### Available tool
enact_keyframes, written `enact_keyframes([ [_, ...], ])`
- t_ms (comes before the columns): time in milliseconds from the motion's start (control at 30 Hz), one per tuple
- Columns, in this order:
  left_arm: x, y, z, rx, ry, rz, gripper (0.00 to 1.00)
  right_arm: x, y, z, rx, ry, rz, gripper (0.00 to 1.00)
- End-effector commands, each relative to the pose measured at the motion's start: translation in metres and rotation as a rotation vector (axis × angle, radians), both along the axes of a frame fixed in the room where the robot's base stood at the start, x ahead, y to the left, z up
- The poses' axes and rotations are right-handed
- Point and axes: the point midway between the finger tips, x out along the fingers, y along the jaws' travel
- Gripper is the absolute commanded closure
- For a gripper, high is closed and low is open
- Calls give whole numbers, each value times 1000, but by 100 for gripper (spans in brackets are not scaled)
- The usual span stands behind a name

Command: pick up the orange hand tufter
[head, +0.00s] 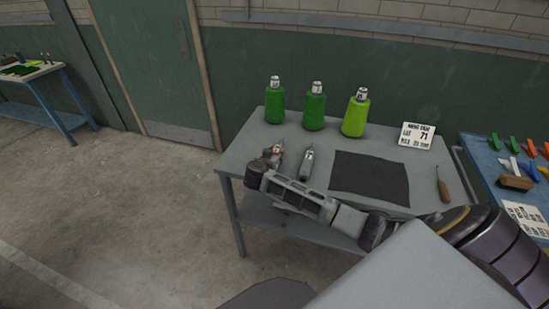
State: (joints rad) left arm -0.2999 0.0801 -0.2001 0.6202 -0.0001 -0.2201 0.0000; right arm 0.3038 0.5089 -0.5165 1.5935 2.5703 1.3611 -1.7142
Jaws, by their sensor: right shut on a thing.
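My right arm reaches in from the lower right across the grey table (243,150). My right gripper (270,157) is at the table's left part, shut on a hand tufter (278,147). Only a small end of this tufter shows past the fingers, grey with a reddish tint; the gripper hides the rest. I cannot tell whether it touches the table top. A second, grey hand tufter (307,162) lies just right of the gripper. My left gripper is not in view.
Two green yarn cones (314,113) and a lime one (355,118) stand along the back. A dark mat (370,176), a label card (418,136) and a wooden-handled tool (442,185) are further right. A blue table (483,155) with coloured clips stands at right.

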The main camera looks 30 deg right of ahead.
Motion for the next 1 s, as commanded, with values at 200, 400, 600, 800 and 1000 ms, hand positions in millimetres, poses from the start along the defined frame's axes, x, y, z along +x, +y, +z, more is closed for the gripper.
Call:
enact_keyframes([
  [200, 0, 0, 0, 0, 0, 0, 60, 1, 0, 2, -1, -2, 0, 100],
  [400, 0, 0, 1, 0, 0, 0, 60, 1, 0, 12, 0, -3, 0, 100],
  [600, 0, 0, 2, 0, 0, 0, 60, 1, 0, 35, 1, -6, -1, 100],
  [800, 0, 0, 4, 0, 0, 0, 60, 1, 0, 65, 2, -5, -1, 100],
  [1000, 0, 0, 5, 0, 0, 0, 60, 1, 0, 89, 0, -5, -1, 100],
])
